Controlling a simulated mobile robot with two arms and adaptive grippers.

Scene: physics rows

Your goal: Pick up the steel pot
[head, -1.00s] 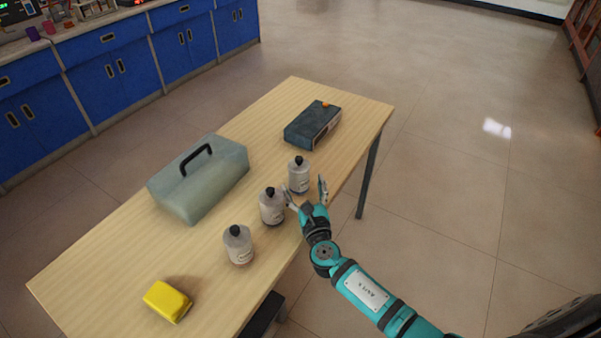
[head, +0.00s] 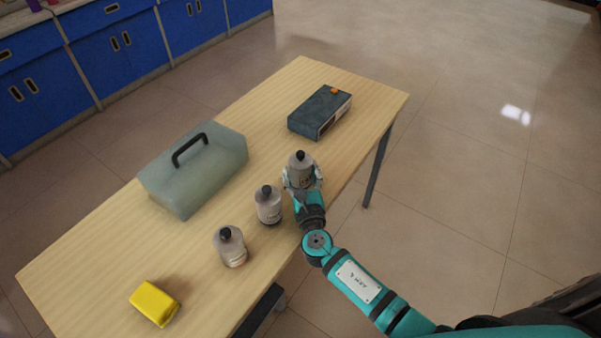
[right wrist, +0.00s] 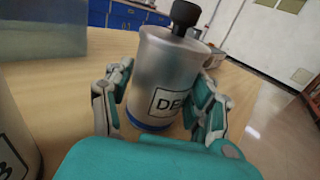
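Three similar grey metal pots with black knobs stand along the table's near edge. The farthest steel pot (head: 300,170) is between the fingers of my right gripper (head: 302,184). The middle pot (head: 268,204) and the nearest pot (head: 229,246) stand apart from the gripper. My left gripper is out of view.
The wooden table (head: 105,257) also holds a grey-green case (head: 200,175) with a black handle, a dark box (head: 320,110) with an orange top button, and a yellow block (head: 154,303). Blue cabinets (head: 110,50) stand behind. The floor on the right is clear.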

